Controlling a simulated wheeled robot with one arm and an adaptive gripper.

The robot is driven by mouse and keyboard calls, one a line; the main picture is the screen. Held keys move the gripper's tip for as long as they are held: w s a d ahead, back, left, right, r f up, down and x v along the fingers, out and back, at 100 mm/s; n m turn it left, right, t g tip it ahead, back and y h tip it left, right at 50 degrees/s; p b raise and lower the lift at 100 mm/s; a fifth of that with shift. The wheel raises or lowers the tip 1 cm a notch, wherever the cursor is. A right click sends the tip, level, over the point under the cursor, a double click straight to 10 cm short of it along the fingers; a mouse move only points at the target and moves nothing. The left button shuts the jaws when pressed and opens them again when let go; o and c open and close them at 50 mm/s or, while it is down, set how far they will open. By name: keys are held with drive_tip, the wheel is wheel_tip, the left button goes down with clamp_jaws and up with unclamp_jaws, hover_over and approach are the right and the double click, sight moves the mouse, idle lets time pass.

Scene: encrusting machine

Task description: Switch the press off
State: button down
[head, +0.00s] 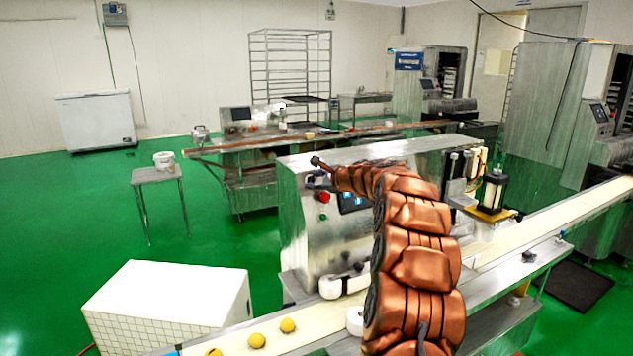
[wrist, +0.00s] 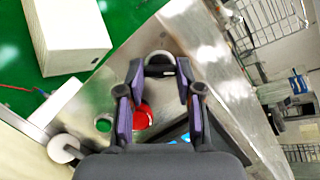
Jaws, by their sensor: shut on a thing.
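The press (head: 330,245) is a steel cabinet with a control panel on its left face. Its rotary switch (wrist: 158,58), a round grey piece with a dark bar, sits between the fingertips of my gripper (wrist: 160,73) in the wrist view. The two fingers are shut on it from both sides, hiding part of it. A red button (head: 324,197) and a green button (head: 323,217) lie below the switch. They also show in the wrist view, red (wrist: 142,116) beside the left finger and green (wrist: 103,124) farther left. My gripper (head: 318,164) is at the panel's upper corner.
A blue-lit screen (head: 354,200) is beside the buttons, partly behind my arm. A conveyor (head: 325,327) with several yellow balls runs in front of the press. A white box (head: 165,300) stands at left. Green floor is open beyond it, around a small table (head: 158,175).

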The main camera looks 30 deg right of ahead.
drive_tip(key=n+g+b, duration=0.1)
drive_tip(key=n, duration=0.3)
drive_tip(key=shift+d+n, duration=0.1)
drive_tip(key=shift+n, duration=0.2)
drive_tip(key=n+b, duration=0.1)
drive_tip(key=n, duration=0.2)
drive_tip(key=shift+w+n+g+b, duration=0.1)
drive_tip(key=shift+n+g+b, duration=0.2)
drive_tip(key=shift+g, duration=0.1)
drive_tip(key=n+g+b, duration=0.1)
drive_tip(key=n, duration=0.3)
drive_tip(key=shift+r+n+b, duration=0.1)
drive_tip(key=shift+n+b, duration=0.25)
drive_tip(key=shift+n, duration=0.55)
drive_tip(key=shift+n+g, duration=0.3)
drive_tip(key=shift+n, duration=0.7)
drive_tip(key=c, duration=0.8)
unclamp_jaws()
drive_tip(key=shift+o, duration=0.2)
